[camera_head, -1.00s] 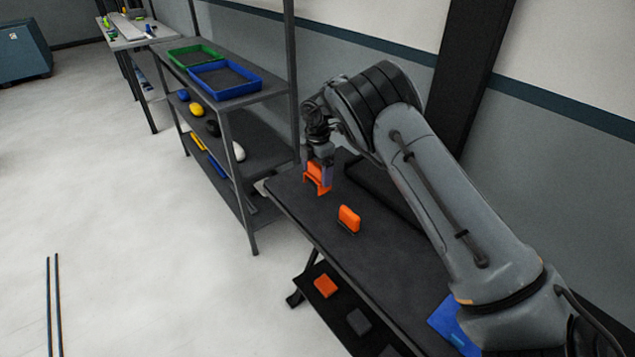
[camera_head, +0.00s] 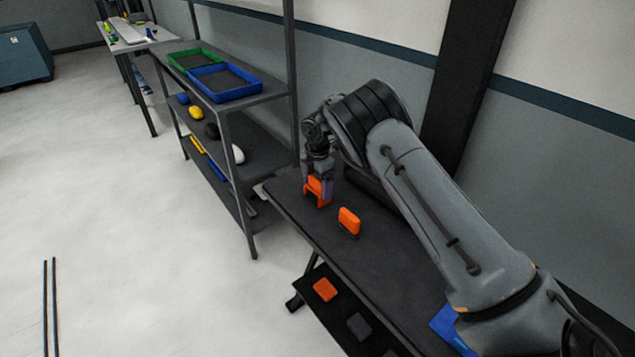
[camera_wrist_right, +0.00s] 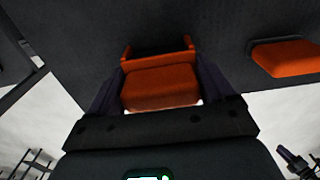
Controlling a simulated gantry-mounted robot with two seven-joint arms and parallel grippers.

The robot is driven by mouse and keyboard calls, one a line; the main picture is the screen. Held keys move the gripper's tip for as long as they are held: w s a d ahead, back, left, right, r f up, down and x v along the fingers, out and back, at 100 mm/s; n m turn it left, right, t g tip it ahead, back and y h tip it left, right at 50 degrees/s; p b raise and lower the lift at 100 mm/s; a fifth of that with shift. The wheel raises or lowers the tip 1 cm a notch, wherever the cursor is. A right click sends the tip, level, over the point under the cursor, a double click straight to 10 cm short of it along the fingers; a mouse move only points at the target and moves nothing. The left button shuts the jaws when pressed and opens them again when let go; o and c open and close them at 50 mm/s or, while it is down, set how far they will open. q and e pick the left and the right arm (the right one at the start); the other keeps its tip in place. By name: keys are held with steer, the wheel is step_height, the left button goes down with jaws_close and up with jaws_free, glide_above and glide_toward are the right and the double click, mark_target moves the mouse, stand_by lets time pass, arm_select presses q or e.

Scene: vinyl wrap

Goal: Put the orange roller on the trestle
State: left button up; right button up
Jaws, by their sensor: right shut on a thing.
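My right gripper (camera_head: 318,186) is shut on an orange roller (camera_head: 314,190) with a U-shaped frame, at the far end of the dark trestle (camera_head: 385,262). In the right wrist view the orange roller (camera_wrist_right: 160,82) sits between the two dark fingers, close over the dark trestle top (camera_wrist_right: 85,45). I cannot tell whether it touches the top. A separate orange block (camera_head: 349,221) stands on the trestle nearer to me; an orange thing (camera_wrist_right: 285,57) also shows at the right in the wrist view. My left gripper is not in view.
A dark shelf unit stands left of the trestle, with a green tray (camera_head: 196,58) and a blue tray (camera_head: 225,69) on top. Below the trestle, a lower shelf holds an orange pad (camera_head: 325,289) and dark pads. A blue item (camera_head: 447,322) lies at the trestle's near end.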

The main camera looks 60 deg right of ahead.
steer(key=shift+f, duration=0.35)
steer(key=shift+c, duration=0.5)
steer(key=o, duration=1.1)
steer(key=shift+c, duration=0.2)
steer(key=shift+o, duration=0.5)
steer(key=shift+a, duration=0.25)
steer(key=shift+d+r, duration=0.15)
steer(key=shift+r, duration=0.2)
step_height(320, 180, up, 12)
steer(key=p, duration=0.4)
steer(key=shift+r, duration=0.3)
steer(key=shift+r, duration=0.15)
